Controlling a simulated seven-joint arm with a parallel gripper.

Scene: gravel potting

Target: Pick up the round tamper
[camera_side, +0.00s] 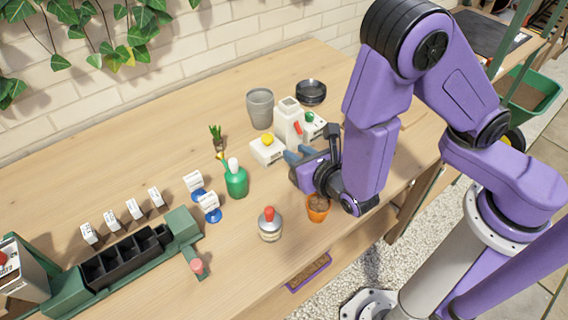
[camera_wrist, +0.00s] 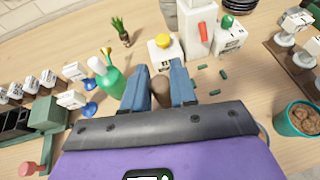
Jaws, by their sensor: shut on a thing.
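My gripper (camera_wrist: 160,86) has its two blue fingers closed around a brown, rounded knob, which I take to be the handle of the round tamper (camera_wrist: 160,91). The knob sits between the fingers; its lower part is hidden. In the side view my gripper (camera_side: 298,154) is low over the table, just right of the white box with the yellow button (camera_side: 267,150). There the held thing is hidden by my gripper. I cannot tell whether it touches the table.
A green bottle (camera_side: 236,180) stands left of my gripper. A white dispenser (camera_side: 289,122) stands behind. A terracotta pot (camera_side: 317,208) and a red-topped metal canister (camera_side: 270,226) are in front. A teal pot (camera_wrist: 298,122) is at right in the wrist view. Small green bits lie nearby.

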